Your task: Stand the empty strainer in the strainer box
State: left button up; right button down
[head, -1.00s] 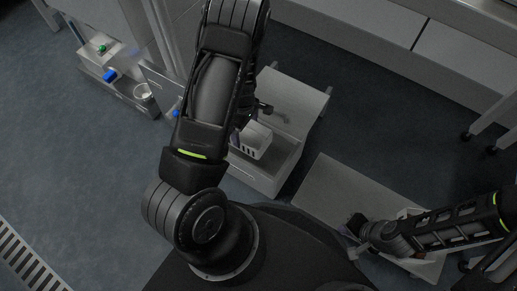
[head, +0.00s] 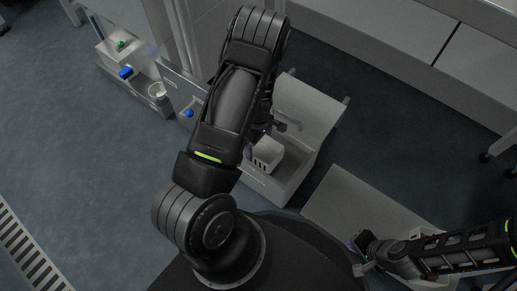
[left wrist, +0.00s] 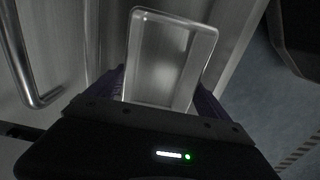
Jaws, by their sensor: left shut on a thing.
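In the left wrist view my left gripper (left wrist: 165,105) is shut on a pale, see-through rectangular thing with a rounded rim (left wrist: 172,58). It looks like the strainer, and nothing shows inside it. In the head view my left arm hides most of this gripper and what it holds. A white box with slots in its side (head: 267,156) stands just right of that arm. I cannot tell for sure whether it is the strainer box. My right gripper (head: 360,245) is low at the right, over a pale surface; its jaws are too small to read.
The slotted box stands on a grey unit (head: 306,112). At the upper left, a shelf unit (head: 128,88) holds green and blue items and a white round cup (head: 157,90). A metal handle (left wrist: 30,60) is close in the left wrist view.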

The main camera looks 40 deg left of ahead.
aim_at(258, 153)
pick_arm(q)
jog(key=shift+f+b, duration=0.6)
jog(key=shift+f, duration=1.2)
jog(key=shift+f, duration=0.15)
jog(key=o, duration=1.3)
notch_tip(258, 153, up, 12)
jog(key=p, duration=0.6)
